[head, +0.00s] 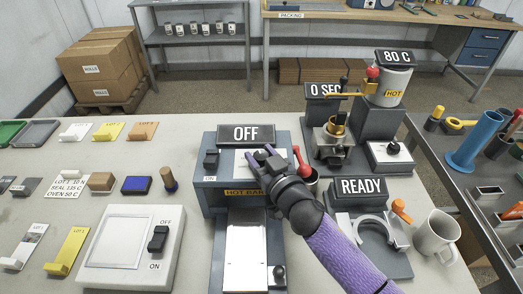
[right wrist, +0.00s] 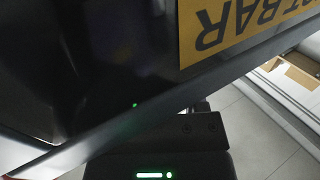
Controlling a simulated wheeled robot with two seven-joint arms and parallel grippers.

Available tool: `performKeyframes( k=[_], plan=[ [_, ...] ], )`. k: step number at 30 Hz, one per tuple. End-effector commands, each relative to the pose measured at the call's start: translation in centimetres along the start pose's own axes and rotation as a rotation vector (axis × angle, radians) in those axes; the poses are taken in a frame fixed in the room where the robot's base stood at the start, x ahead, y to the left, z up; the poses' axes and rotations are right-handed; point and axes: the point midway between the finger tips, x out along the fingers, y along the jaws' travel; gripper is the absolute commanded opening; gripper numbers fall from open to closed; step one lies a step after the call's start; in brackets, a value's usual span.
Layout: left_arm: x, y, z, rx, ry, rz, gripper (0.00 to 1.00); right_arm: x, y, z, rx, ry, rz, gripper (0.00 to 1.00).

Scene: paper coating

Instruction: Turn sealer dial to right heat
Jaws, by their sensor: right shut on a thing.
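The sealer (head: 215,198) is a blue-grey machine at the table's middle with a yellow HOT BAR label (head: 243,192). Its black display (head: 246,134) reads OFF. A black rocker switch (head: 211,160) sits on its left side. My right gripper (head: 265,157) reaches over the sealer's top from the lower right, its purple-tipped fingers at the pale panel (head: 243,165). It is shut on what appears to be the sealer dial; the fingers hide the dial, so its setting cannot be read. The right wrist view shows the label (right wrist: 235,25) upside down and close. My left gripper is not in view.
A red-handled lever (head: 302,160) stands just right of the gripper. A READY display (head: 362,187), a white mug (head: 436,236) and a HOT pot stand (head: 390,82) are further right. A card (head: 70,187) appears to read SEAL 135 C.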

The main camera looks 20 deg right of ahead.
Motion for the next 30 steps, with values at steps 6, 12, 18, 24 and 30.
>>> performKeyframes(
  k=[6,12,18,24,30],
  plan=[
    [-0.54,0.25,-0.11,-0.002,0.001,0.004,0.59,0.04,0.02,-0.11,-0.001,0.001,-0.05,0.0],
    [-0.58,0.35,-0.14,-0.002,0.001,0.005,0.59,0.04,0.0,-0.03,-0.001,0.001,-0.062,0.0],
    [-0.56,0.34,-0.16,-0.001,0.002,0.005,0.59,0.04,0.0,-0.02,-0.001,0.001,-0.062,0.0],
    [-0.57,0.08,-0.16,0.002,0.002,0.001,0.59,0.04,-0.01,-0.01,-0.001,0.001,-0.062,0.82],
    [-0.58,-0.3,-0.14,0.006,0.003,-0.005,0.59,0.03,-0.01,0.0,-0.001,0.0,-0.061,0.9]
  ],
)
